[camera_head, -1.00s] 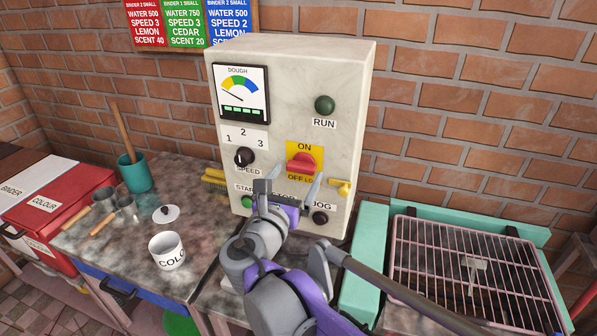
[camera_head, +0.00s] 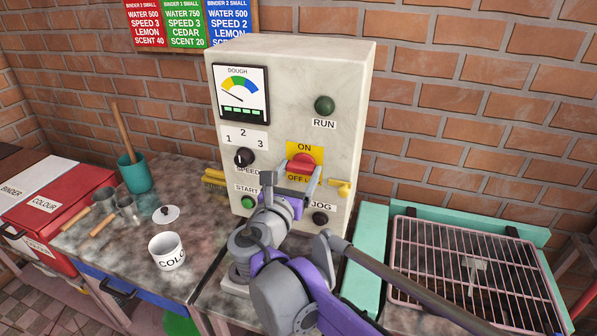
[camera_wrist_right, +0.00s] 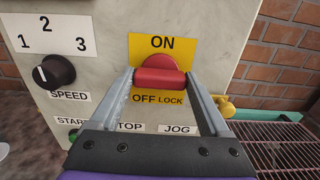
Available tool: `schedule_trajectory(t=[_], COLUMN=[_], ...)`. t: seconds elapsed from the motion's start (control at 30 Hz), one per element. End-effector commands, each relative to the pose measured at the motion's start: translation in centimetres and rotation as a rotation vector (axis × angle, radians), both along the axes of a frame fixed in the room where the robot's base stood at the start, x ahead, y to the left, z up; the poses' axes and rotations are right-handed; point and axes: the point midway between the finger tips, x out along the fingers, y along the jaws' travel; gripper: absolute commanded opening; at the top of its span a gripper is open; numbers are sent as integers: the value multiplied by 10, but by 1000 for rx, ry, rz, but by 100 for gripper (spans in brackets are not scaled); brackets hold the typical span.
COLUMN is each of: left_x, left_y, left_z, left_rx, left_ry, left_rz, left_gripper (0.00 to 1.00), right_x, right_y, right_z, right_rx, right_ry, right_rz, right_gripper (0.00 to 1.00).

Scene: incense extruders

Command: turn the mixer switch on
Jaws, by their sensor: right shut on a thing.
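The mixer switch (camera_head: 301,163) is a red handle on a yellow plate marked ON above and OFF LOCK below. In the right wrist view the red handle (camera_wrist_right: 160,77) lies level across the plate. My right gripper (camera_wrist_right: 160,84) has one finger at each end of the handle and is shut on it. In the head view this gripper (camera_head: 292,180) reaches up from below in front of the panel and hides part of the lower labels. My left gripper is not in view.
The pale control box (camera_head: 290,75) carries a speed knob (camera_head: 244,157), a dark green RUN lamp (camera_head: 324,105), a START button (camera_head: 248,202) and a JOG button (camera_head: 320,218). A yellow knob (camera_head: 344,188) sticks out at right. A white cup (camera_head: 166,252) stands on the counter.

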Motion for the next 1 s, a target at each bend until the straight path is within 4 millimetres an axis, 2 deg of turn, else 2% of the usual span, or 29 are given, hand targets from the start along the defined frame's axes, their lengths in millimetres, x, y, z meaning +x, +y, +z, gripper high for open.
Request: schedule_trajectory(t=[0.23, 0.43, 1.0], left_x=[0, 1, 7], left_y=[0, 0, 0], left_z=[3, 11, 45], left_rx=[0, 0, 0], left_ry=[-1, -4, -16], left_rz=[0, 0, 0], left_gripper=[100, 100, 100], right_x=[0, 0, 0], right_y=[0, 0, -1], right_z=[1, 1, 2], right_rx=[30, 126, 619], right_ry=[-10, -41, -201], right_rz=[0, 0, -1], right_gripper=[24, 24, 24])
